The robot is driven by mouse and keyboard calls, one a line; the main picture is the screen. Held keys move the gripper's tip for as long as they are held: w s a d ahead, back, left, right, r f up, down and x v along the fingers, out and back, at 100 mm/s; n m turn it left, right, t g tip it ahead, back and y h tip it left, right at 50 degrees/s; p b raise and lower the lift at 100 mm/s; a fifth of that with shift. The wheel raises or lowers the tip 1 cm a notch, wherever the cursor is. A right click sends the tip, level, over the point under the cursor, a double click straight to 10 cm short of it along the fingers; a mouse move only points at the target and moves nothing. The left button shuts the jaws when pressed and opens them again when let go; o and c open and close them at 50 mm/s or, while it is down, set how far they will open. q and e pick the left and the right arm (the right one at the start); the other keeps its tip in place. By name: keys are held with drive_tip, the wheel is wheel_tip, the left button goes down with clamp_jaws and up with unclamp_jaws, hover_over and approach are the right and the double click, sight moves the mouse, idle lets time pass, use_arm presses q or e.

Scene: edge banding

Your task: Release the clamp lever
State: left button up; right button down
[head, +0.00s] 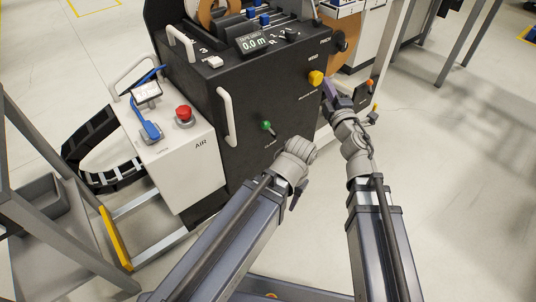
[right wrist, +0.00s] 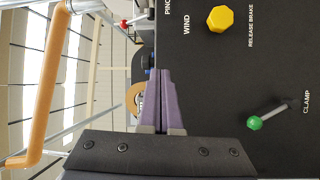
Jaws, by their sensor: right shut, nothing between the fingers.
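The clamp lever (head: 266,126) has a green knob and sits low on the dark front panel of the machine, above the word CLAMP. In the right wrist view the clamp lever (right wrist: 254,123) shows its grey shaft and green knob, to the right of my fingers and clear of them. My right gripper (head: 328,88) is beside the panel's right edge, near the yellow knob. Its purple fingers (right wrist: 161,75) are shut with nothing between them. My left gripper (head: 299,194) is mostly hidden by its own wrist, below and right of the lever; its fingers are unclear.
A yellow knob (head: 316,78) marked WIND and RELEASE BRAKE is above the lever. A white handle (head: 226,116) stands out from the panel's left side. A white AIR box (head: 190,160) with a red button (head: 184,114) is at left.

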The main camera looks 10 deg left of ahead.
sight(271, 130)
use_arm(q)
wheel_tip(271, 130, down, 19)
drive_tip(key=b, duration=1.6)
use_arm(e)
drive_tip(key=s+a+f+n+g+y, duration=0.2)
drive_tip(key=s+a+f+n+g, duration=0.1)
drive_tip(key=f, duration=0.4)
drive_tip(key=s+a+f+n+g+y, duration=0.2)
drive_tip(key=s+f+n+g+y, duration=0.1)
drive_tip(key=f+n, duration=0.3)
drive_tip(key=s+a+f+n+g+y, duration=0.3)
drive_tip(key=f+n+g, duration=0.1)
drive_tip(key=f, duration=0.6)
drive_tip(key=shift+s+a+n, duration=0.15)
drive_tip(key=shift+a+n, duration=0.15)
drive_tip(key=shift+n, duration=0.2)
use_arm(q)
drive_tip(key=shift+f, duration=0.1)
drive_tip(key=shift+r, duration=0.25)
use_arm(e)
drive_tip(key=w+a, duration=0.8)
drive_tip(key=shift+a+r, duration=0.2)
drive_tip(key=shift+r, duration=0.05)
drive_tip(key=shift+w, duration=0.1)
drive_tip(key=shift+w+d+r+m, duration=0.15)
drive_tip(key=shift+d+r+m, duration=0.05)
drive_tip(key=shift+m, duration=0.2)
